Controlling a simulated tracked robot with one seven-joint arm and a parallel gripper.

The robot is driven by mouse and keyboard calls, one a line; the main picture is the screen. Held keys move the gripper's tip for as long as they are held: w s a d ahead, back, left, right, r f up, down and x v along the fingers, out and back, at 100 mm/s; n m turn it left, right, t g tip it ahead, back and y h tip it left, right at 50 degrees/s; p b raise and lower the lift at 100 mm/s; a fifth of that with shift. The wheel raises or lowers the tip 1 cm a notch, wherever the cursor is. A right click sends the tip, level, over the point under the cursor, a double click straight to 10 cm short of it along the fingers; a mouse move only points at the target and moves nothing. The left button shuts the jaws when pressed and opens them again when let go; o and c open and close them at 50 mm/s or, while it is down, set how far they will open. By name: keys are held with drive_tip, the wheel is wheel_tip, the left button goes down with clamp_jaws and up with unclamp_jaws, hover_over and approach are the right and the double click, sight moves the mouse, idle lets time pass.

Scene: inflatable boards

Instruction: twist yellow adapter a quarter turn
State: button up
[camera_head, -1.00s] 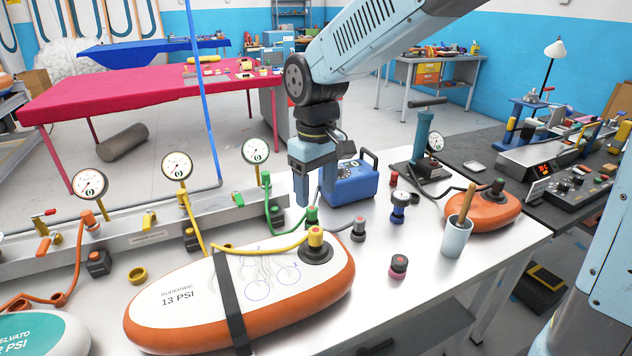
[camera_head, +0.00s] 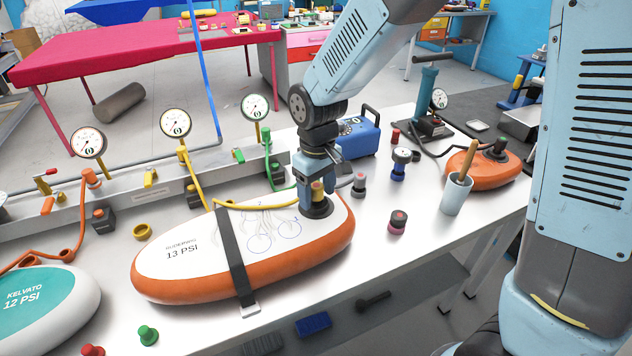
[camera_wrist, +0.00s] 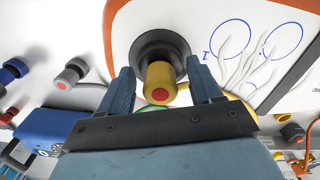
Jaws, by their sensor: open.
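The yellow adapter (camera_head: 317,190) with a red centre sits upright in the black valve of the orange-and-white inflatable board (camera_head: 190,262). In the wrist view the yellow adapter (camera_wrist: 159,88) shows between my two blue fingers, with a gap on each side. My gripper (camera_head: 318,196) is open around the adapter, pointing down at it. In the wrist view my gripper (camera_wrist: 160,85) has one finger on either side of it. A yellow hose (camera_head: 255,206) runs along the board toward the adapter. The fingers partly hide the adapter in the head view.
A black strap (camera_head: 233,255) crosses the board. Small fittings, including a pink-and-black one (camera_head: 398,222), stand to the right. A cup (camera_head: 455,194) with a wooden handle and a blue box (camera_head: 356,138) stand further off. Pressure gauges (camera_head: 175,122) line the back rail.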

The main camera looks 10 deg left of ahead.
drive_tip(key=shift+c, duration=0.5)
drive_tip(key=c, duration=1)
drive_tip(key=o, duration=0.4)
drive_tip(key=c, duration=0.4)
drive_tip(key=shift+o, duration=0.2)
drive_tip(key=m, duration=0.5)
drive_tip(key=shift+a, duration=0.1)
drive_tip(key=shift+m, duration=0.5)
drive_tip(key=m, duration=0.4)
